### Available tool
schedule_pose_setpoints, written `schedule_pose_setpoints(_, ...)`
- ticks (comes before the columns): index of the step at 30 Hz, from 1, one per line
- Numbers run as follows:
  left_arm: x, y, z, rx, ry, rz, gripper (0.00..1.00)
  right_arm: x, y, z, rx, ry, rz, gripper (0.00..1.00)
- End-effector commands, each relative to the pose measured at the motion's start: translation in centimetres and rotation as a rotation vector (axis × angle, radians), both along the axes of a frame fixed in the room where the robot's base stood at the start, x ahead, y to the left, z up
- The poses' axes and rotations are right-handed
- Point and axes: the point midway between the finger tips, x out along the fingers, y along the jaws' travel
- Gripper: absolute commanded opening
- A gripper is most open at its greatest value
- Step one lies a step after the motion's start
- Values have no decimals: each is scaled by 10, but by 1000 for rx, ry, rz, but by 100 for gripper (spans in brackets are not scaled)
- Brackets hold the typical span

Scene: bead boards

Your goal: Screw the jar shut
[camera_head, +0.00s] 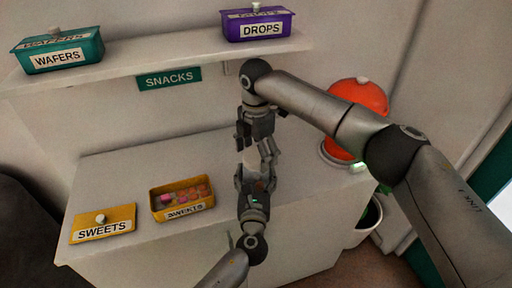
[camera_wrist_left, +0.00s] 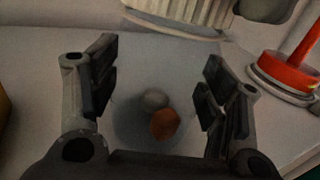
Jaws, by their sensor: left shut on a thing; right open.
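A clear jar stands between the fingers of my left gripper (camera_head: 256,181), which is shut on its sides. Its glass is hard to make out; an orange piece (camera_wrist_left: 165,124) and a grey round piece (camera_wrist_left: 155,99) show through it. A pale ribbed lid (camera_wrist_left: 185,10) shows above the jar in the left wrist view, and as a pale patch (camera_head: 250,158) in the head view. I cannot tell whether it is seated tightly. My right gripper (camera_head: 256,145) points down just above the lid, fingers open. Its fingers partly hide the lid.
On the counter (camera_head: 110,177), a yellow SWEETS box (camera_head: 182,197) stands open beside its yellow lid (camera_head: 103,222). A red-orange dispenser (camera_head: 360,95) stands at the right. The shelf (camera_head: 150,67) above bears a teal WAFERS box (camera_head: 60,50) and a purple DROPS box (camera_head: 258,24).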

Motion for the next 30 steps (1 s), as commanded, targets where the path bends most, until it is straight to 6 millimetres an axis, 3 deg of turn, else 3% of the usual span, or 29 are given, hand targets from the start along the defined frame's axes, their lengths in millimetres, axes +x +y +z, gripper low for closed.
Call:
schedule_pose_setpoints(5,0,0,0,0,0,0,3,0,0,0,0,0,0,81)
schedule_pose_setpoints(16,0,0,0,0,0,0,3,0,0,0,0,0,0,33)
schedule_pose_setpoints(23,0,0,0,0,0,0,3,0,1,0,3,2,-118,32)
schedule_pose_setpoints(30,0,0,0,1,0,0,3,-1,1,-1,3,6,-541,32)
